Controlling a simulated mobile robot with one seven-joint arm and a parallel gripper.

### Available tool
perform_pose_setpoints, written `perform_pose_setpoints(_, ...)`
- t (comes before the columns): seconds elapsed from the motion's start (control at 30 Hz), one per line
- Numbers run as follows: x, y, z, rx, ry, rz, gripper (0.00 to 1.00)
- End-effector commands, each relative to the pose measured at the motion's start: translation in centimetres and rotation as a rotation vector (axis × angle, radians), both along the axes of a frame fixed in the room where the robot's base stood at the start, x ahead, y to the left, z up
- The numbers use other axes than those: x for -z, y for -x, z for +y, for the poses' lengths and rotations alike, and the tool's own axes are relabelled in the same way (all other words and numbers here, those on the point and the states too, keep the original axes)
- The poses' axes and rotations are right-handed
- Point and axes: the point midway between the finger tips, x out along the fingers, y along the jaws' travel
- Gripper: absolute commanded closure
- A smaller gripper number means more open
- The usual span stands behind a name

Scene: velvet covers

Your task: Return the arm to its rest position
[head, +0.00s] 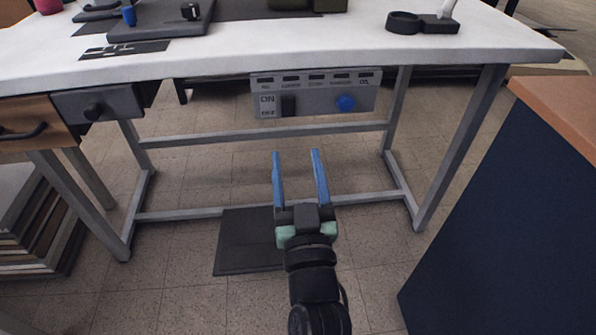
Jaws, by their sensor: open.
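My gripper (296,155) is in the middle of the head view, with two blue fingers pointing up in the picture. The fingers are apart and nothing is between them. My black arm reaches in from the bottom edge. In the picture, the gripper lies below the control panel (315,92) under the tabletop, and its fingers show apart from the panel.
A white table (300,50) on grey legs spans the view, with several items on top. A wooden drawer (25,125) is at left. A dark blue cabinet (500,220) stands at right. A dark mat (243,242) lies on the floor.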

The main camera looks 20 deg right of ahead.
Motion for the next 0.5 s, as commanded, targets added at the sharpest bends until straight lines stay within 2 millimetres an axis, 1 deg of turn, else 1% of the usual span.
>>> perform_pose_setpoints(0.03,0.16,0.42,0.13,0.000,-0.001,0.000,0.38)
perform_pose_setpoints(0.13,0.18,0.83,0.19,0.001,0.001,0.000,0.38)
perform_pose_setpoints(0.5,0.14,0.93,0.21,0.000,0.001,0.000,0.38)
